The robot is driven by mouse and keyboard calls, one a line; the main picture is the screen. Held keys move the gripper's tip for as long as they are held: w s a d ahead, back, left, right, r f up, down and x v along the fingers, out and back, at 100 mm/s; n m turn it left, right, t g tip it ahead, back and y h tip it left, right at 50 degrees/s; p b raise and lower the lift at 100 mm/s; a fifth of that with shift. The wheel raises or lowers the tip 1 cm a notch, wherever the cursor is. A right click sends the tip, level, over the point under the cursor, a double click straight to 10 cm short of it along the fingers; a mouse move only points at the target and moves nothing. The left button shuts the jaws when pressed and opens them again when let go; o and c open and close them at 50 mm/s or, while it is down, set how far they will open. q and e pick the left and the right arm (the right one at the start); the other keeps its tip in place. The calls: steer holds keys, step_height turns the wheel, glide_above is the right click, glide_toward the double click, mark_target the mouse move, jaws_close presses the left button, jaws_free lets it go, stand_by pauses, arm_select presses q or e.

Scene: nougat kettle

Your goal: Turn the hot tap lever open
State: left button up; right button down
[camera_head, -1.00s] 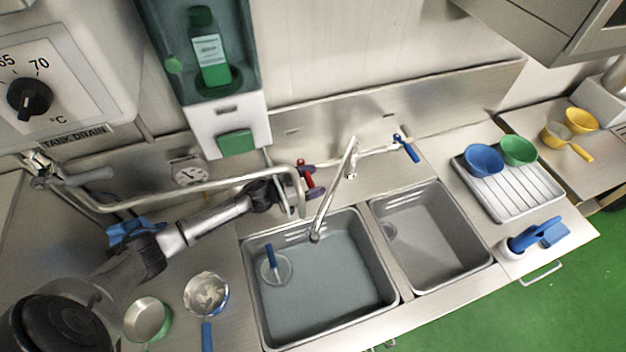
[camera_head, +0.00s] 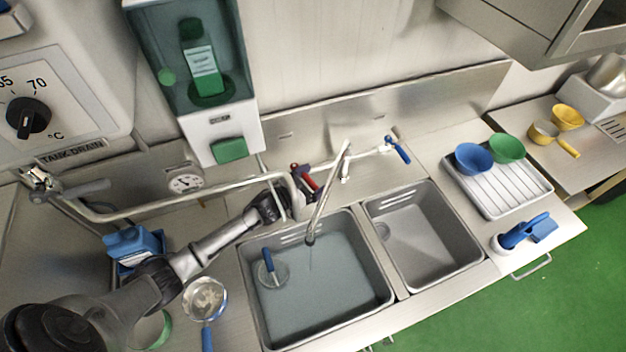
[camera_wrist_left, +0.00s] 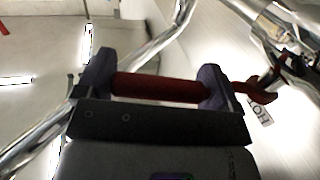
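The red hot tap lever (camera_head: 308,180) sits on the pipe at the left of the tap. In the left wrist view, its red handle (camera_wrist_left: 158,88) runs lengthwise across the gap between my fingers, and its red end shows past the right finger. My left gripper (camera_head: 283,202) is at the lever; in the wrist view (camera_wrist_left: 160,85) its fingers are wide apart, open, close to the handle. Exact contact is unclear. The spout (camera_head: 327,200) hangs over the left basin, with what looks like a thin stream below its tip. My right gripper is out of view.
A steel pipe (camera_head: 180,205) runs behind my left arm. The left basin (camera_head: 335,300) holds water and a blue-handled tool (camera_head: 269,262); the right basin (camera_head: 425,240) is empty. The blue lever (camera_head: 400,153) is farther right. A strainer (camera_head: 205,298) lies left of the basins.

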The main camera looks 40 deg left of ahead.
arm_select(q)
steer(key=shift+o, duration=0.8)
steer(key=shift+s, duration=0.1)
